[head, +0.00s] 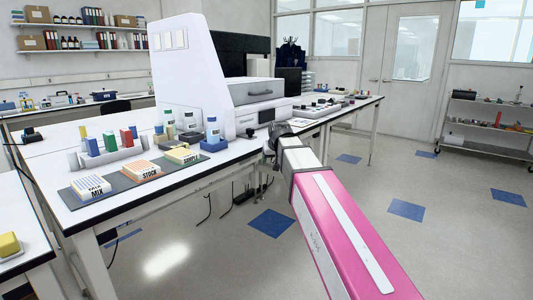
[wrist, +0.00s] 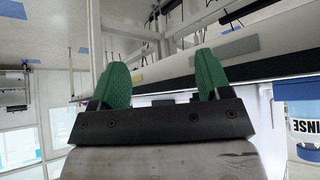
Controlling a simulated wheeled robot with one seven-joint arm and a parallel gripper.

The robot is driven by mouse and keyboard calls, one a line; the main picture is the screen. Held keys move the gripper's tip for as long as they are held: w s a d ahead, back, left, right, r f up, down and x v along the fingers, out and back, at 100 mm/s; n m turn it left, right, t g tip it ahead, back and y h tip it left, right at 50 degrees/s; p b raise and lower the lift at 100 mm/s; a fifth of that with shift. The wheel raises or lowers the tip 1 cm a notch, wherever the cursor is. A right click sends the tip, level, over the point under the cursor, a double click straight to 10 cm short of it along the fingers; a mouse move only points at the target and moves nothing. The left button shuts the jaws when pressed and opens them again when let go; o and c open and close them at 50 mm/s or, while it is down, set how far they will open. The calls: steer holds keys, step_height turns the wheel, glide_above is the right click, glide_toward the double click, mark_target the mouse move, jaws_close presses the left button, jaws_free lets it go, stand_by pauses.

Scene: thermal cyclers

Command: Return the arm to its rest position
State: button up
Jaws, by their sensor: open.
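My arm, pink with a white stripe, reaches from the lower right of the head view toward the bench (head: 215,175). Its end, with my gripper (head: 275,138), is beside the bench's front edge; the fingers are too small to make out there. In the wrist view my gripper (wrist: 162,64) has two green fingers spread wide apart. Nothing is between them. The wrist picture is turned, with a bottle marked RINSE (wrist: 304,125) upside down at the right edge, apart from the fingers.
A large white machine (head: 190,70) stands on the bench. Left of my gripper are a blue-based bottle stand (head: 214,145) and racks marked MIX (head: 91,186), STOCK (head: 142,171) and SAMPLE (head: 183,156). A cart (head: 490,125) stands far right. The floor right of the bench is open.

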steer(key=s+d+f+g, duration=0.2)
steer(key=s+d+f, duration=0.3)
steer(key=s+f, duration=0.3)
steer(key=s+d+f+m+g+h, duration=0.1)
steer(key=s+d+f, duration=0.4)
steer(key=f, duration=0.9)
steer(key=s+d+f+m+g, duration=0.1)
steer(key=s+d+f+g, duration=0.2)
steer(key=s+d+f, duration=0.3)
steer(key=s+f, duration=0.5)
steer(key=shift+f+g, duration=0.4)
steer(key=shift+s, duration=0.1)
